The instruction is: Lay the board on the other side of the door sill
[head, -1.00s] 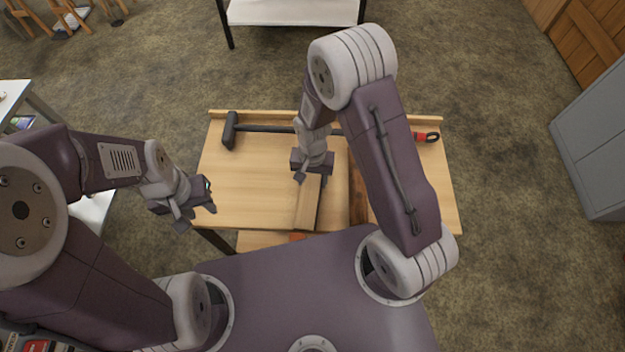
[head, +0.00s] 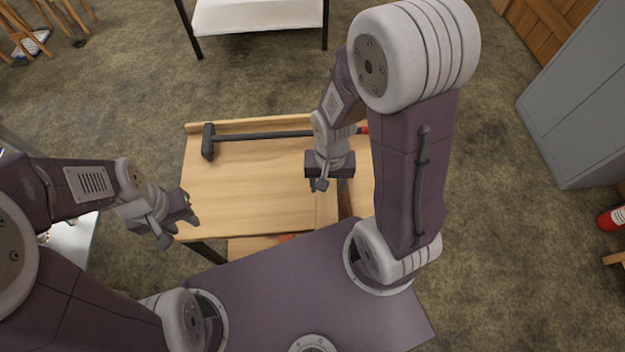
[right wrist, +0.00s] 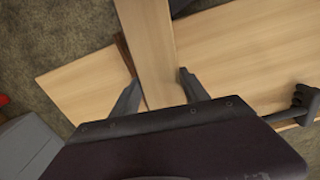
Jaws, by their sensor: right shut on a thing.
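The board is a narrow, pale wooden plank (head: 326,208). In the head view only a short part of it shows below my right gripper (head: 328,185). In the right wrist view the board (right wrist: 148,45) runs between the two fingers of my right gripper (right wrist: 158,90), which is shut on it. Its near end is hidden behind the gripper body. I cannot tell whether it touches the table. My left gripper (head: 180,228) is open and empty, left of the table. I cannot make out the door sill clearly; my right arm covers the table's right part.
The wooden table (head: 235,185) has a raised back edge. A long-handled black hammer (head: 255,135) lies along its back. A white table (head: 258,15) stands behind, and a grey cabinet (head: 580,110) at right. A red object (head: 611,218) is at the right edge. Floor between is clear.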

